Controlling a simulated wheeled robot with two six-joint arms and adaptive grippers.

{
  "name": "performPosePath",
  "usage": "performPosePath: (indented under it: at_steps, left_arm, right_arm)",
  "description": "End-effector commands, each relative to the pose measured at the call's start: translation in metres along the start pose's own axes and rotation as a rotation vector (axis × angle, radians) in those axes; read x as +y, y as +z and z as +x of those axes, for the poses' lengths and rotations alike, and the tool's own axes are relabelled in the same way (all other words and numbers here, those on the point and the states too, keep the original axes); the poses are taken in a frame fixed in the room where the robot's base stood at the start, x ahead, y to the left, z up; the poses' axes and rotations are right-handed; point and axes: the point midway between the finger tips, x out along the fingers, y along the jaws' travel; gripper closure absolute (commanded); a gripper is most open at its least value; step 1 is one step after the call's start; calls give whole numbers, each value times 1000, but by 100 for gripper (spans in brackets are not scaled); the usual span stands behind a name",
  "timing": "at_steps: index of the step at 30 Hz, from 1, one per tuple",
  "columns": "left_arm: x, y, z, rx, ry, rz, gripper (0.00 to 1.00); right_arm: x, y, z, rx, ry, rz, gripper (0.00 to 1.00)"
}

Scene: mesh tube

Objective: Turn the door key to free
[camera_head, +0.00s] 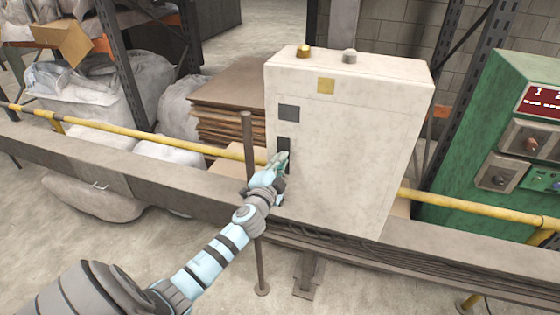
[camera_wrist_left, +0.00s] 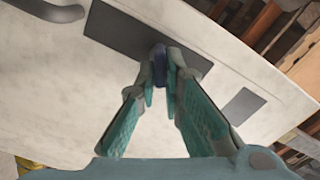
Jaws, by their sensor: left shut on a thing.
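The door key (camera_wrist_left: 158,62) is a small dark blue piece standing out from a dark plate (camera_wrist_left: 135,30) on a pale cabinet (camera_head: 345,150). My left gripper (camera_head: 281,158) is at the lower dark plate on the cabinet's front left and hides the key in the head view. In the left wrist view, the tips of the left gripper (camera_wrist_left: 160,82) are closed in on the key, one on each side. How far the key is turned cannot be told. My right gripper is not in view.
A second dark plate (camera_head: 289,112) and a yellow square (camera_head: 326,86) are above on the cabinet. A yellow rail (camera_head: 130,132) runs behind it. A thin post (camera_head: 250,190) stands close to my left wrist. A green control box (camera_head: 500,140) stands at the right.

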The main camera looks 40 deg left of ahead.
Motion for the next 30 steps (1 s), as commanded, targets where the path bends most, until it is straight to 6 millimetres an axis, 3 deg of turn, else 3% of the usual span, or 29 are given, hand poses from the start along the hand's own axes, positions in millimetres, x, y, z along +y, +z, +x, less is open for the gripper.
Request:
performPosePath:
  at_steps: [15,30]
  left_arm:
    - [3,0,0,0,1,408,100]
    - [5,1,0,-1,1,526,100]
  right_arm:
    - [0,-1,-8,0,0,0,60]
    - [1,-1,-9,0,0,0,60]
